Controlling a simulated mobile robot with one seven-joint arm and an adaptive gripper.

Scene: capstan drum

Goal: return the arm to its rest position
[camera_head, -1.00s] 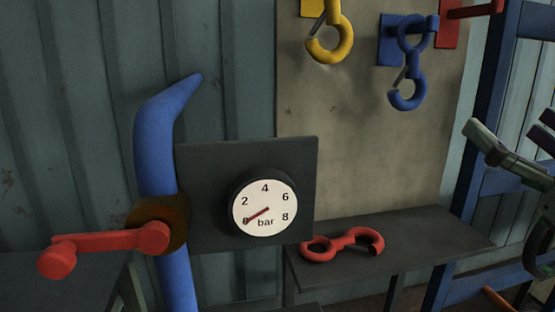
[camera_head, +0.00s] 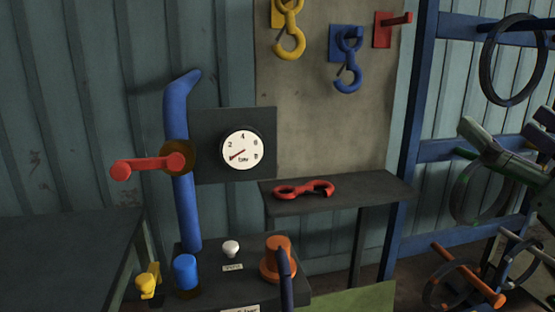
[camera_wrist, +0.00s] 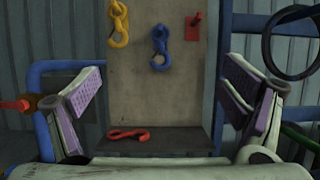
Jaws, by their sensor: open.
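My gripper (camera_wrist: 163,115) is open and empty in the wrist view, its two padded fingers wide apart. Between the fingers, beyond them, show the board and the shelf with a red hook. In the head view part of my gripper (camera_head: 510,150) shows at the right edge, in front of a blue rack; the rest of it is cut off by the frame. It holds nothing that I can see.
A red hook (camera_head: 305,188) lies on a dark shelf (camera_head: 370,194). Yellow (camera_head: 290,35) and blue (camera_head: 347,70) hooks hang on the board. Left stand a gauge (camera_head: 241,150), a blue pipe (camera_head: 177,120) with a red lever (camera_head: 145,165), and an orange capstan drum (camera_head: 277,262). Rings hang on the blue rack (camera_head: 408,130).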

